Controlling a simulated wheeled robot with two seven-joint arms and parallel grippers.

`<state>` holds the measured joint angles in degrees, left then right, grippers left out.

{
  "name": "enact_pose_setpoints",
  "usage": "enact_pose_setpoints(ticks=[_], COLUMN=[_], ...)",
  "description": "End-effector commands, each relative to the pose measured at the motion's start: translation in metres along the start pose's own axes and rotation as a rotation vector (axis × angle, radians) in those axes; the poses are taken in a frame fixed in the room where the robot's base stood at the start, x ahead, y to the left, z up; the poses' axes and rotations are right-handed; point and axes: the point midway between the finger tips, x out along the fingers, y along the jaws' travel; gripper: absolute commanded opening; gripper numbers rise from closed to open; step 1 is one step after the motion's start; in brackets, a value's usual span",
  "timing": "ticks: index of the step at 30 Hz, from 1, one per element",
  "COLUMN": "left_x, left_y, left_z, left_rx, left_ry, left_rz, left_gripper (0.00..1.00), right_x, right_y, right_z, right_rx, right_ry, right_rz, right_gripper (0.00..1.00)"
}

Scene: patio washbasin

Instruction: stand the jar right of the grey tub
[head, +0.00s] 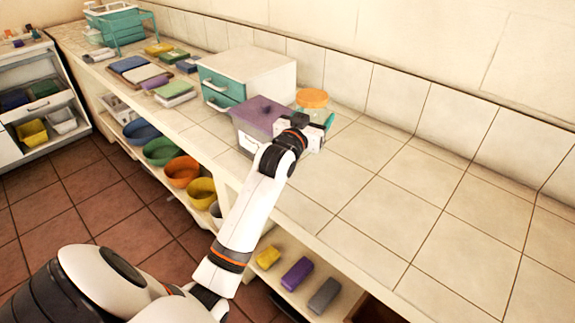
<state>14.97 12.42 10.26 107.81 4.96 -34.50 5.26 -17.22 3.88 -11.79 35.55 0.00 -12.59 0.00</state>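The jar (312,98) has an orange lid and stands upright near the right end of the tub, towards the wall. Its lower part is hidden behind my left gripper. The grey tub (247,141) has a purple lid and sits on the tiled counter, in front of the white and teal drawer box. My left gripper (314,132) is at the tub's right end, right in front of the jar. Its fingers are mostly hidden, so I cannot tell whether they are around the jar or apart from it. My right gripper is not in view.
The tiled counter (400,192) is bare to the right of my gripper, up to the back wall. The drawer box (250,75) stands behind the tub. Cloths and sponges (175,90) lie further left. Coloured bowls (181,171) and blocks (297,273) sit on the shelf below.

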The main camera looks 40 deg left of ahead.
Motion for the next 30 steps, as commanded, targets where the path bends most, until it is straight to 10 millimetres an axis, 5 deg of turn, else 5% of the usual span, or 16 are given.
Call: enact_pose_setpoints(ticks=[21,30], left_x=[-0.001,-0.001], left_y=[0.000,0.000], left_z=[-0.097,-0.099], left_rx=[0.000,0.000], left_ry=[0.001,-0.002], left_rz=[0.001,0.001], left_gripper=[0.38,0.38], right_x=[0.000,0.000], right_y=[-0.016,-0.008], right_z=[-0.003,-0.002], right_rx=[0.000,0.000], right_ry=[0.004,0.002], right_rz=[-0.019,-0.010], right_gripper=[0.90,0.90])
